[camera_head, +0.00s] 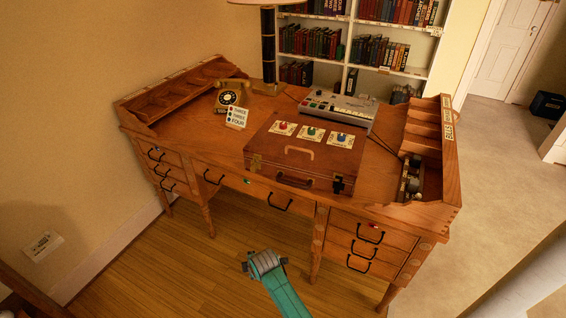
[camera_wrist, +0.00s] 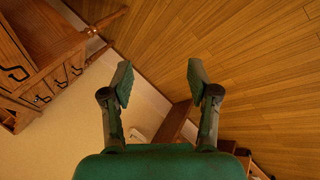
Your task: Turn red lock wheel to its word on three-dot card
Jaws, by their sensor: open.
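A brown box (camera_head: 300,172) like a briefcase, with a handle, sits on the desk. On its top are three lock wheels on pale plates: the red lock wheel (camera_head: 283,126) at left, a green one (camera_head: 311,132) in the middle and a blue one (camera_head: 341,138) at right. A white card (camera_head: 236,117) with several lines of dark text and coloured marks stands left of the box; I cannot tell its dots. My gripper is open and empty in the wrist view (camera_wrist: 159,85), away from the wheels. My teal arm shows in front of the desk, low in the head view.
The wooden desk (camera_head: 200,143) has drawers with dark handles and raised organisers at both ends. Bare wooden floor (camera_head: 150,260) lies in front.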

